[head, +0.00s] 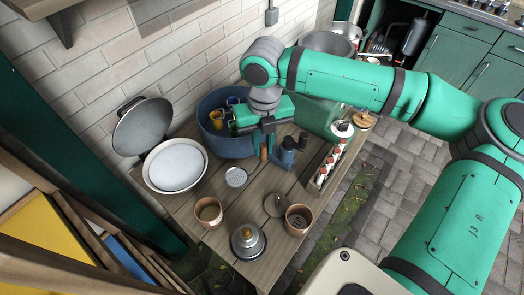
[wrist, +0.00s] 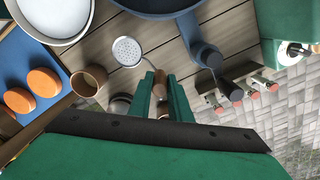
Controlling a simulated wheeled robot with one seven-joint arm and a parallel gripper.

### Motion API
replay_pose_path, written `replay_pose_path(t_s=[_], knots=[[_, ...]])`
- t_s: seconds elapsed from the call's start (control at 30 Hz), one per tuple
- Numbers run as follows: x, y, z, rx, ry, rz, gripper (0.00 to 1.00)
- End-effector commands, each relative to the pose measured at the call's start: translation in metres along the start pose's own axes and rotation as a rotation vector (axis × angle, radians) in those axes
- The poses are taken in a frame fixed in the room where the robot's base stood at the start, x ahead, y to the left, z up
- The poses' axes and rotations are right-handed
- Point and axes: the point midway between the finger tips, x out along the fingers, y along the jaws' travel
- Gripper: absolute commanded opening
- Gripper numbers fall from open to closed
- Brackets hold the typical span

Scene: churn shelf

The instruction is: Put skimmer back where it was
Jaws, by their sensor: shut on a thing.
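The skimmer has a pale, round, perforated disc (head: 236,177), which sits over the table between the white bowl and the copper cups. In the wrist view the disc (wrist: 127,51) shows its holes, beyond my fingertips. My gripper (head: 264,146) is shut on the skimmer's brown handle, beside the large blue tub. In the wrist view my gripper (wrist: 165,92) has its two green fingers on either side of the handle. I cannot tell whether the disc touches the table.
The blue tub (head: 215,143) holds yellow and blue mugs. A dark blue cylinder (head: 287,153) stands close right of my gripper, before a bottle rack (head: 322,172). A white bowl (head: 176,167) is left. Copper cups (head: 208,212) and a grey bell-shaped thing (head: 248,242) line the front.

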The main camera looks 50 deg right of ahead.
Motion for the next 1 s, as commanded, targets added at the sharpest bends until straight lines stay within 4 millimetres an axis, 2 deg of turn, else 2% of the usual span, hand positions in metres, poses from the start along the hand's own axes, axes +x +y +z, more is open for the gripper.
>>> replay_pose_path(t_s=[0.1,0.3,0.73,0.77,0.83,1.0], knots=[[0.011,-0.002,0.009,0.0,0.001,-0.001,0.01],[0.036,0.0,0.007,-0.004,0.001,0.0,0.01],[0.042,0.0,0.007,-0.003,0.001,0.002,0.01],[0.043,0.0,0.007,-0.003,0.001,0.001,0.2],[0.042,0.0,0.007,-0.003,0.0,0.0,0.36],[0.042,0.0,0.007,-0.002,0.001,0.0,0.36]])
